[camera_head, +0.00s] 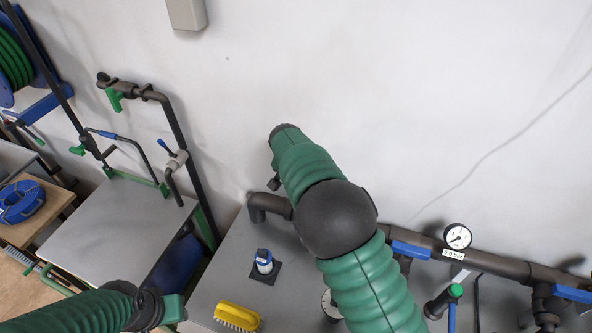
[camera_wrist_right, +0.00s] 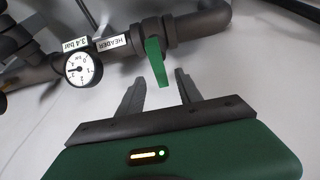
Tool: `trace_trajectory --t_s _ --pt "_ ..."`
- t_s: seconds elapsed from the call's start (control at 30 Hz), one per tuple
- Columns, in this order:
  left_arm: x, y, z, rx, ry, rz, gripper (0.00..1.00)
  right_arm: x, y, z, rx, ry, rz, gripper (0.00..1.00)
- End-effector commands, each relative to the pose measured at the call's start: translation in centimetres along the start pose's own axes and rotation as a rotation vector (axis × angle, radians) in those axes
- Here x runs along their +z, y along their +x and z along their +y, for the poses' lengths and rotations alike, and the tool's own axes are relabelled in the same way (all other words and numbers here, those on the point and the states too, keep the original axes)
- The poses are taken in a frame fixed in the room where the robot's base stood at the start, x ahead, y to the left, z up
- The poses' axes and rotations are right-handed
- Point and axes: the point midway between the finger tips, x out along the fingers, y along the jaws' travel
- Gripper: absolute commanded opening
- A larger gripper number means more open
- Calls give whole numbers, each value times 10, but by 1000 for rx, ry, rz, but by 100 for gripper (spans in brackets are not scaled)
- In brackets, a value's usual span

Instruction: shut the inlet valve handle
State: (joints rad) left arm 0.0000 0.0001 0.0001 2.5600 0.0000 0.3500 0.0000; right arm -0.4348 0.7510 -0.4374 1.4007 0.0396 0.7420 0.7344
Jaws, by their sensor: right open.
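In the right wrist view a green lever handle (camera_wrist_right: 157,62) sits on a valve on the dark pipe. It points across the pipe, towards my gripper. A tag beside it reads HEADER; I see no inlet label. My right gripper (camera_wrist_right: 160,92) is open, its fingers on either side of the handle's free end, with gaps and no visible contact. In the head view my right arm hides this gripper. At the lower left of the head view, the end of my left arm (camera_head: 172,309) shows, but its fingers do not.
A gauge (camera_wrist_right: 83,70) tagged 3.4 bar is left of the handle. In the head view another gauge (camera_head: 457,237) reads 0.0 bar, near blue handles (camera_head: 411,250) on the pipe. A yellow brush (camera_head: 237,316) and small bottle (camera_head: 264,261) are on the bench.

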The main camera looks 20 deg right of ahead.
Motion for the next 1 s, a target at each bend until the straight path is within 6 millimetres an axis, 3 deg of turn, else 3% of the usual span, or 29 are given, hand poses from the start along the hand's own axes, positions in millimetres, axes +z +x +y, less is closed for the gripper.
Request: trace_trajectory --t_s 0.2,0.4,0.8,1.0 --pt "2 9 0 0 0 0 36 0 -63 -2 -3 0 3 42" --pt "3 11 0 0 0 0 36 -1 -99 -2 -1 -1 2 42" --pt "2 10 0 0 0 0 36 -1 -107 -1 1 0 0 42" --pt "-2 -7 0 0 0 0 36 -8 -123 -1 1 0 1 42"
